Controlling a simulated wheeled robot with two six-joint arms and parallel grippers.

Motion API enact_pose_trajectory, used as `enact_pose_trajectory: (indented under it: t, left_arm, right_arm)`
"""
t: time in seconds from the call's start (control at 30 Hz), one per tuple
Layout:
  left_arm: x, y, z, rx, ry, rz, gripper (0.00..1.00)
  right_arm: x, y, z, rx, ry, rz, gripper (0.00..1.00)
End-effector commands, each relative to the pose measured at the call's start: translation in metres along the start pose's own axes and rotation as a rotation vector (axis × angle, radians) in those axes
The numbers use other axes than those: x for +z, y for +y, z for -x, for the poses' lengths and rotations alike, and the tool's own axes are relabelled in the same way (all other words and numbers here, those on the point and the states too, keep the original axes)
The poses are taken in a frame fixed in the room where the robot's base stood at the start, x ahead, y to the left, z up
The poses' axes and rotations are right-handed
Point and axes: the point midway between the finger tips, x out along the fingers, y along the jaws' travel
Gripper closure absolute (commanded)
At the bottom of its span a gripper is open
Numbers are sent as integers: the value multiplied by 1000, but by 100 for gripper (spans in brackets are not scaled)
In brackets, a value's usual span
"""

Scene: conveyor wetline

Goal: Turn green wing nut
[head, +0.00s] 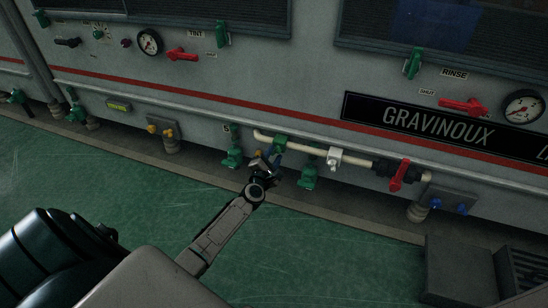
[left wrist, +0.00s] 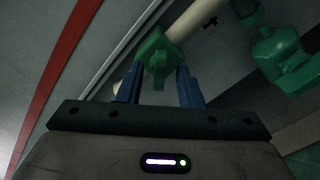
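The green wing nut (head: 280,142) sits on a cream pipe along the lower front of the machine in the head view. My right gripper is not in view.
A white fitting (head: 334,157) and a red valve handle (head: 400,176) are further right on the cream pipe (head: 358,161). Green floor valves (head: 234,150) stand close by, another (left wrist: 285,55) in the wrist view. A dark grey box (head: 458,270) stands at lower right. The green floor (head: 140,190) is open at left.

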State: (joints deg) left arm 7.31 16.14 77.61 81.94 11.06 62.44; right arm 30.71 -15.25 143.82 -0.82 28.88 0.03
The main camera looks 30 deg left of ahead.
Motion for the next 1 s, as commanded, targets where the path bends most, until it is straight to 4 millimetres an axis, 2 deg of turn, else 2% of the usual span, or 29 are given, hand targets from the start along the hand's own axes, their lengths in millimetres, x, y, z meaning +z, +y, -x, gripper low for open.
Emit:
enact_pose_trajectory:
  t: [0.37,0.53,0.57,1.0]
  left_arm:
    - [0,0,-4,0,-1,0,67]
    - [0,0,-4,0,0,0,97]
    - [0,0,-4,0,0,0,100]
    - [1,1,-4,0,0,-64,100]
  right_arm:
    - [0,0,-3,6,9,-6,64]
    - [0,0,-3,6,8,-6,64]
    - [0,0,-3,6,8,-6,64]
    - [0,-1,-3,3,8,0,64]
